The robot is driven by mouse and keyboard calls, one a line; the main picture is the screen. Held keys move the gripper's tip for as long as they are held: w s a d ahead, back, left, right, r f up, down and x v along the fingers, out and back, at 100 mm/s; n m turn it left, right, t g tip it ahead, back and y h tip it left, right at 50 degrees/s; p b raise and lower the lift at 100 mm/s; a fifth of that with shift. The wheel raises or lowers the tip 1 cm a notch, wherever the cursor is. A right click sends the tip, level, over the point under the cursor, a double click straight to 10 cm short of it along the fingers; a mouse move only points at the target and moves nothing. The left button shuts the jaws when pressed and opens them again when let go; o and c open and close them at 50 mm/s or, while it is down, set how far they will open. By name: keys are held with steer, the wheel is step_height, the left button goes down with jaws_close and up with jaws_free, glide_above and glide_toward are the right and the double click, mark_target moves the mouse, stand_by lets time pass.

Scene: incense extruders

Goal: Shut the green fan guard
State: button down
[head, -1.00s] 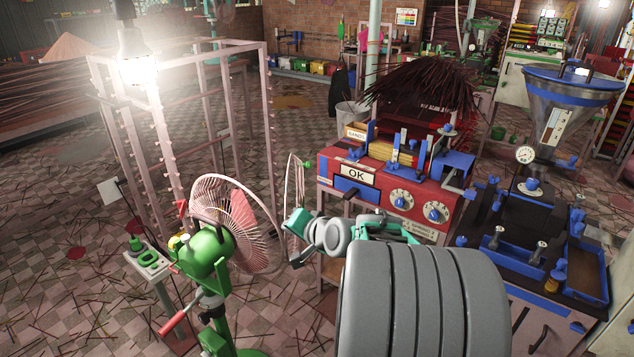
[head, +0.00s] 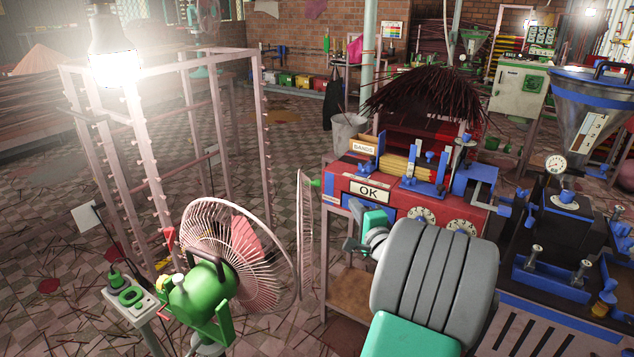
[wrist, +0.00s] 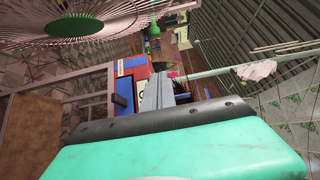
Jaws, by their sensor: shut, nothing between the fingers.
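The fan (head: 200,292) has a green motor and a pale round wire cage (head: 240,255) in the lower left of the head view. Its front guard (head: 305,235) stands swung out at the cage's right side, almost edge-on. In the wrist view, a wire guard with a green hub (wrist: 75,26) fills the upper left. My gripper (head: 351,244) is to the right of the guard, with a visible gap in the head view. Its grey fingers (wrist: 157,92) are shut and empty. My wrist hides part of the machine behind.
A red and blue machine with an OK sign (head: 370,190) stands behind my gripper, with incense sticks on top. A pinkish rack (head: 155,180) stands behind the fan. A blue-trimmed hopper machine (head: 560,240) is at the right. A small switch post (head: 130,298) stands left of the fan.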

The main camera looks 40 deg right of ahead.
steer(key=w+p, duration=0.1)
steer(key=w, duration=1.1)
steer(key=shift+d, duration=0.25)
steer(key=shift+w, duration=0.1)
